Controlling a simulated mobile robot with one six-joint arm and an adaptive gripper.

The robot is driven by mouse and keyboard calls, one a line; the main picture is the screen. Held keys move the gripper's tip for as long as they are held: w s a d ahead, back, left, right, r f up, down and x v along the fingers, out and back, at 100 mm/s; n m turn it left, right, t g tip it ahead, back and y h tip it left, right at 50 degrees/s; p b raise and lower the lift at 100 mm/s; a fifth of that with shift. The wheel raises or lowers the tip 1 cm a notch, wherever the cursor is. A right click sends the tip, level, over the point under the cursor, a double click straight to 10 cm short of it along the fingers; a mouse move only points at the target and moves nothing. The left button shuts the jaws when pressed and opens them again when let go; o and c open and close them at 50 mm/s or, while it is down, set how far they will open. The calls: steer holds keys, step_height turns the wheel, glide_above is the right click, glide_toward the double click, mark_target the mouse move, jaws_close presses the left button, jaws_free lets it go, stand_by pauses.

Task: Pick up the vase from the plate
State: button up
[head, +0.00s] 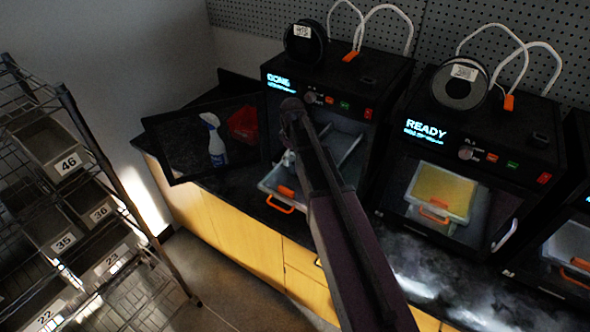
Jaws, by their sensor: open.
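The left printer, whose screen seems to read DONE (279,81), has its door open. Inside it and at its front is a pale tray-like plate (268,185) with an orange handle (281,207). A small whitish shape (287,158) shows just left of my arm above the plate; I cannot tell whether it is the vase. My dark arm crosses the printer opening from the lower right and hides part of the plate. My gripper's fingers cannot be made out; they seem hidden behind the arm.
The open door (180,165) juts left over the counter. A spray bottle (214,140) and a red bin (243,124) show within its frame. The middle printer (478,135) reads READY and holds a yellow plate (441,190). A wire rack (95,150) with numbered bins stands left.

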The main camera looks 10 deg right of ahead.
mark_target(294, 163)
steer(key=shift+f, duration=0.15)
steer(key=f+b, duration=0.5)
steer(key=shift+s+d, duration=0.1)
steer(key=shift+d, duration=0.1)
steer(key=shift+r, duration=0.1)
stand_by(0.6)
steer(key=c, duration=0.8)
